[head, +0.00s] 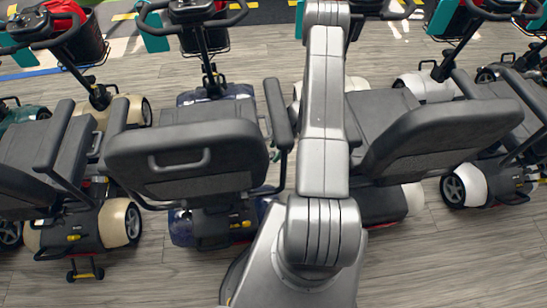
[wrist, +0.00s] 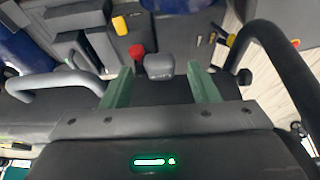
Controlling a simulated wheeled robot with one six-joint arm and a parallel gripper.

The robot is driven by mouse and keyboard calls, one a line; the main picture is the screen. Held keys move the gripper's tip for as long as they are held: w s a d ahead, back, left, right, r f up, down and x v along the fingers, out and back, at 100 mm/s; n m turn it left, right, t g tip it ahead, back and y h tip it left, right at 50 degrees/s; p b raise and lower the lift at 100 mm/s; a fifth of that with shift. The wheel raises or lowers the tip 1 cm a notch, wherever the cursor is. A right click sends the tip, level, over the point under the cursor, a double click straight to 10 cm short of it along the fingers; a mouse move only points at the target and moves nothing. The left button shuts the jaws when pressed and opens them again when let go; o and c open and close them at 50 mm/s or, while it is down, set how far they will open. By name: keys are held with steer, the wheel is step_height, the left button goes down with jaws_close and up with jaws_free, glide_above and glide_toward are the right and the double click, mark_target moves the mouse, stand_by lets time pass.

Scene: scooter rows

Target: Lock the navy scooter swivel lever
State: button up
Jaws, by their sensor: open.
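The navy scooter (head: 181,227) stands left of my arm in the head view, its black seat (head: 187,160) turned with the backrest toward me. Its navy body also shows in the wrist view (wrist: 25,48). In the wrist view my gripper (wrist: 162,78) is open, with its two green fingers apart. A dark grey block-like handle (wrist: 159,66) appears between the fingertips, with no visible contact. A red knob (wrist: 136,51) is just left of it and a yellow piece (wrist: 120,26) lies beyond. I cannot tell for sure which is the swivel lever. The head view does not show my gripper.
A beige scooter (head: 119,222) stands close on the left and a white scooter (head: 413,197) on the right. Bare wood-look floor (head: 450,265) lies in front of the row.

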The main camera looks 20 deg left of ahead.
steer(key=shift+b+x, duration=0.95)
steer(key=shift+x, duration=0.15)
